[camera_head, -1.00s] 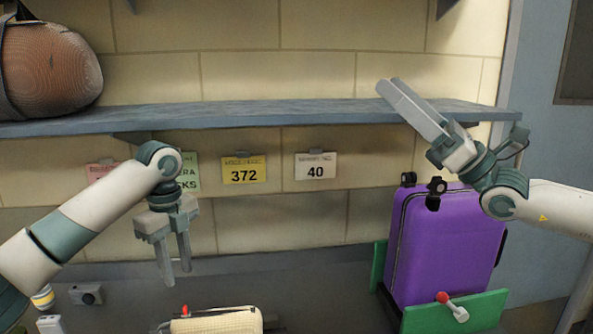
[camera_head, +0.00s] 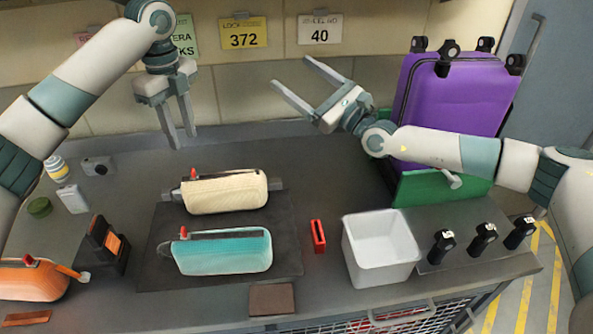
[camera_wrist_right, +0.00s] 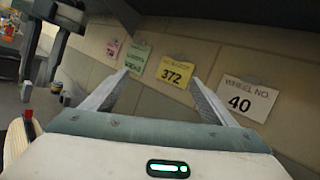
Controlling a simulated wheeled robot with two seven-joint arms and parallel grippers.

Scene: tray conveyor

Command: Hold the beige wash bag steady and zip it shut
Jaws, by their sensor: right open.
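The beige wash bag (camera_head: 225,196) lies on a dark mat (camera_head: 150,272) on the bench, with a dark zip strip along its top. Its red zip pull (camera_head: 194,174) is at the left end; I cannot tell how far the zip is open. The bag also shows at the left edge of the right wrist view (camera_wrist_right: 14,143). My left gripper (camera_head: 181,138) is open and empty, pointing down above and behind the bag's left end. My right gripper (camera_head: 290,72) is open and empty, raised behind and to the right of the bag, pointing left.
A teal bag (camera_head: 222,254) lies just in front of the beige one. A red item (camera_head: 318,236) and a white bin (camera_head: 380,250) stand to the right. A purple suitcase (camera_head: 450,105) is at back right, an orange bag (camera_head: 32,280) at front left. The bench behind the beige bag is clear.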

